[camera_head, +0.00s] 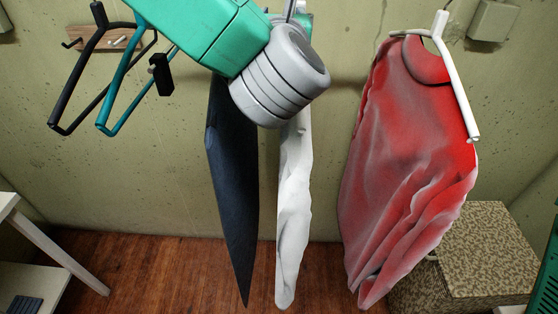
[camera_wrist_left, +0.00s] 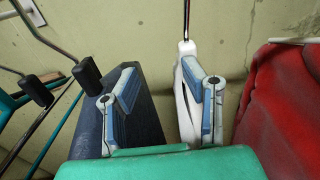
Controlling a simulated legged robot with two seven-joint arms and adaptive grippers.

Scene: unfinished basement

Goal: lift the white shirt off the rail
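The white shirt (camera_head: 294,205) hangs edge-on in the middle of the head view, its upper part hidden behind my left wrist. In the left wrist view the white shirt (camera_wrist_left: 185,118) hangs from a white hanger with a thin dark hook, just behind the right-hand finger and partly inside the gap. My left gripper (camera_wrist_left: 160,82) is open, its fingers wide apart. The left-hand finger overlaps a dark blue garment (camera_wrist_left: 143,128); no grip on either shows. The rail is not clearly visible. My right gripper is not in view.
The dark garment (camera_head: 230,190) hangs close left of the white shirt. A red shirt (camera_head: 410,170) on a white hanger (camera_head: 455,80) hangs to the right. Empty black (camera_head: 85,65) and teal (camera_head: 120,95) hangers are at left. A patterned box (camera_head: 485,250) stands lower right.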

